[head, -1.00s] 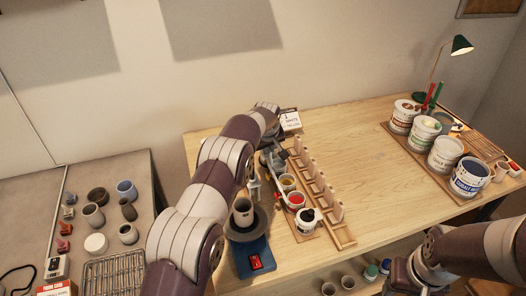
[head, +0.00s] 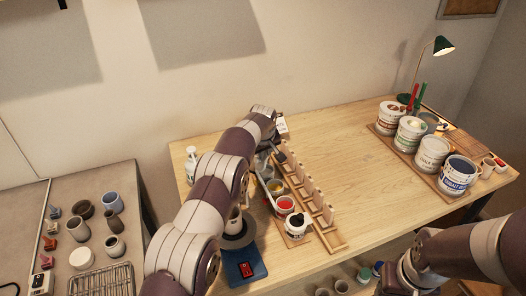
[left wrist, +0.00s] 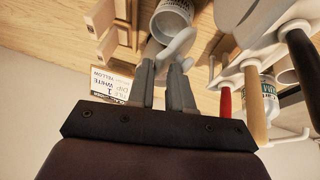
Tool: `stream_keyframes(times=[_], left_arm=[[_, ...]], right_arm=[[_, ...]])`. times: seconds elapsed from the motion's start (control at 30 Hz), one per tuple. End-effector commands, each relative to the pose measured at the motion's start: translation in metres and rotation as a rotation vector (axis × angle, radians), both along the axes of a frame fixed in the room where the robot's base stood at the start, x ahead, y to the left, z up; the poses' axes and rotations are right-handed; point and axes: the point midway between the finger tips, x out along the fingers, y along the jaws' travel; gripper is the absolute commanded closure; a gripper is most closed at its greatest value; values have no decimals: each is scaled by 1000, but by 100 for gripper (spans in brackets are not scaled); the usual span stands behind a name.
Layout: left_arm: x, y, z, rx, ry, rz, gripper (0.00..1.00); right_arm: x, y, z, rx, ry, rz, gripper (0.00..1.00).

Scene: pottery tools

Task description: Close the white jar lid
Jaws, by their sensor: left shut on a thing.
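In the left wrist view a white jar (left wrist: 172,20) with printing on its side shows just beyond my fingertips. My left gripper (left wrist: 163,68) is closed at a pale curved piece (left wrist: 180,44) beside the jar, which looks like the white jar lid; how it joins the jar is unclear. In the head view my left gripper (head: 266,158) is at the far end of the small jar row, and my arm hides most of it and the white jar. My right arm shows at the lower right, its gripper out of the picture.
A red jar (head: 284,204) and a dark-topped jar (head: 298,224) stand beside a wooden rack (head: 318,205). A wheel with a blue base (head: 245,268) is close to my left arm. Large tubs (head: 432,152) stand at right. The table middle is clear.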

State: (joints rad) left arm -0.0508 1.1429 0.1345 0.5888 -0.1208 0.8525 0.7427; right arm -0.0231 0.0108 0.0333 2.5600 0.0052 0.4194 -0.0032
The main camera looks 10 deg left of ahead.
Motion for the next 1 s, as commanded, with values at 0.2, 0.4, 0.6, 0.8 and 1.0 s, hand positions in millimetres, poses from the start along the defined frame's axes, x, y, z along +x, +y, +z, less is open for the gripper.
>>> stream_keyframes(times=[0.2,0.4,0.6,0.8,1.0], left_arm=[[0,-1,0,-4,-2,0,80],[-1,-1,3,-2,-1,0,80],[-15,-4,32,-1,-5,-1,80],[-37,-9,80,-3,-5,-2,80],[-50,-11,112,-2,-2,-1,80]], right_arm=[[0,0,0,0,0,0,57],[0,0,-3,0,0,0,57],[0,0,-18,0,0,0,57],[0,0,-34,0,0,0,57],[0,0,-26,0,0,0,57]])
